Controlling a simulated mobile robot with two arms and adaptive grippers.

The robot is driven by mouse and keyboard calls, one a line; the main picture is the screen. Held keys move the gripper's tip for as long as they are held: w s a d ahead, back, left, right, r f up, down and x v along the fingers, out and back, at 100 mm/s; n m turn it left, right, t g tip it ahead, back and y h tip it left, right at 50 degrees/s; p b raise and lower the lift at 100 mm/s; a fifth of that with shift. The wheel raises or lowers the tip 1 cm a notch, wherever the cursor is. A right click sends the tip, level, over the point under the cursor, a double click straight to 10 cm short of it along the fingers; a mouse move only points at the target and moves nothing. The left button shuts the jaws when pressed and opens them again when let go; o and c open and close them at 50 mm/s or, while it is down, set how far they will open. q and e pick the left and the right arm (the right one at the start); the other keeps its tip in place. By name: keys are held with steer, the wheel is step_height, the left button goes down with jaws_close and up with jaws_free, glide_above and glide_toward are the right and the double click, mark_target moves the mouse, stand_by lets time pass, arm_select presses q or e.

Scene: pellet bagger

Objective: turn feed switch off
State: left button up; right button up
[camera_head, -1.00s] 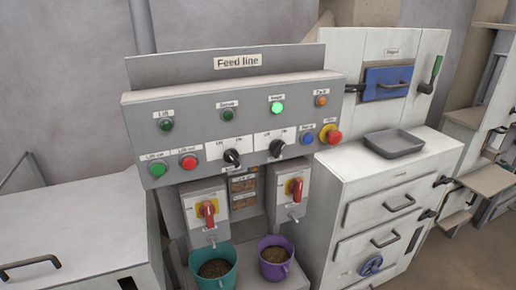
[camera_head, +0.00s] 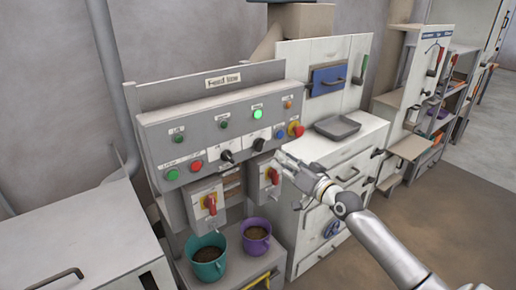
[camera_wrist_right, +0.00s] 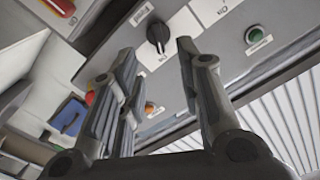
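The grey feed line panel (camera_head: 205,140) carries two black rotary switches, a left one (camera_head: 227,156) and a right one (camera_head: 259,144); their small labels are too blurred to read here. My right gripper (camera_head: 283,163) is just right of and in front of the panel's lower right, near the right black switch. In the right wrist view it is open and empty (camera_wrist_right: 155,55), with one black switch (camera_wrist_right: 158,33) showing between and beyond the fingertips, apart from them. My left gripper is not in view.
A lit green lamp (camera_head: 257,114) and a red emergency button (camera_head: 297,129) sit on the panel. Below are red handles on yellow plates (camera_head: 210,204), a teal bucket (camera_head: 208,258) and a purple bucket (camera_head: 256,238) holding pellets. A white cabinet with a grey tray (camera_head: 337,127) stands right.

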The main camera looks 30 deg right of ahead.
mark_target(262, 147)
steer(key=w, duration=0.6)
steer(key=w+p, duration=0.1)
steer(key=w, duration=0.3)
steer(key=shift+a+f, duration=0.15)
steer(key=shift+a, duration=0.15)
jaws_close()
